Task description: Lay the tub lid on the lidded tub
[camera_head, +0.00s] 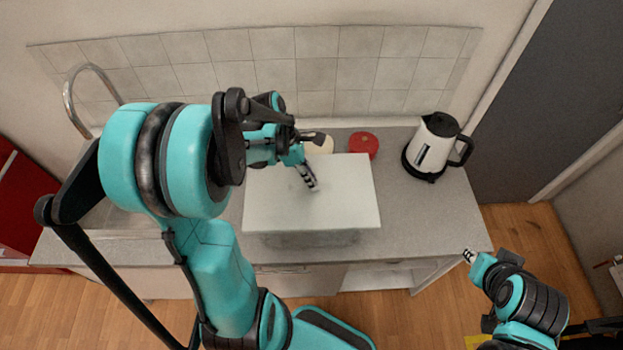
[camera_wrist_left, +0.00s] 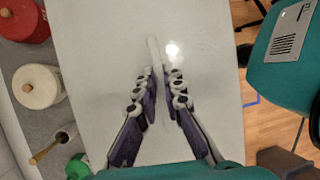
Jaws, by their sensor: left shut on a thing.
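The tub lid (camera_head: 345,205) is a large white rectangular panel above the counter, and it fills the middle of the left wrist view (camera_wrist_left: 90,50). My left gripper (camera_head: 312,186) is over its middle, shut on the narrow raised handle (camera_wrist_left: 153,50) of the lid. A greyish, see-through front wall of the tub (camera_head: 300,241) shows just below the lid's near edge. The rest of the tub is hidden under the lid. I cannot tell whether the lid touches the rim. My right gripper (camera_head: 470,256) is at the lower right, away from the counter; its jaws are too small to read.
Behind the lid are a red round container (camera_head: 364,145) and a cream one (camera_head: 322,145). A white and black kettle (camera_head: 434,145) stands at the right. A wooden-handled item (camera_wrist_left: 62,138) and a green item (camera_wrist_left: 78,166) show in the left wrist view. A faucet (camera_head: 70,95) is at left.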

